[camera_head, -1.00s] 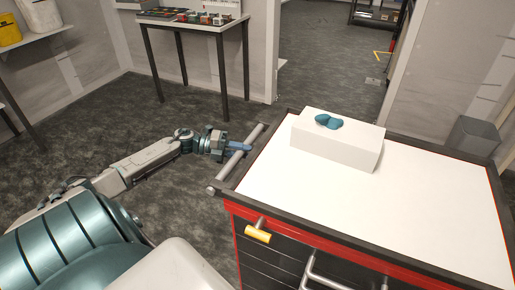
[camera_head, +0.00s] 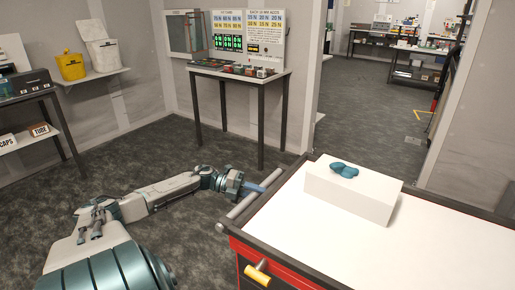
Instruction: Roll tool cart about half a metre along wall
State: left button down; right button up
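The tool cart (camera_head: 300,228) fills the lower right of the head view. It has a white top with a dark rim, a red upper edge and dark drawers. A grey bar handle (camera_head: 234,213) runs along its left end. My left gripper (camera_head: 256,188) is at this bar, with its blue fingers reaching across the bar. The gap between the fingers is too small to make out, so I cannot tell whether they are closed around it. My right gripper is not in view.
A white box (camera_head: 349,196) with a blue object (camera_head: 344,170) on it sits on the cart. A dark-legged table (camera_head: 274,78) stands by the wall behind. A doorway opens at the back right. Shelves (camera_head: 100,75) are at the left. Grey floor lies between.

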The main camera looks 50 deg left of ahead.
pick_arm(q)
jog(key=c, duration=1.2)
grip_release()
jog(key=shift+a, duration=0.1)
jog(key=shift+o, duration=0.2)
jog(key=shift+s+a, duration=0.2)
jog(key=shift+a, duration=0.05)
jog(key=v, duration=1)
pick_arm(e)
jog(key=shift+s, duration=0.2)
pick_arm(q)
jog(key=shift+a, duration=0.1)
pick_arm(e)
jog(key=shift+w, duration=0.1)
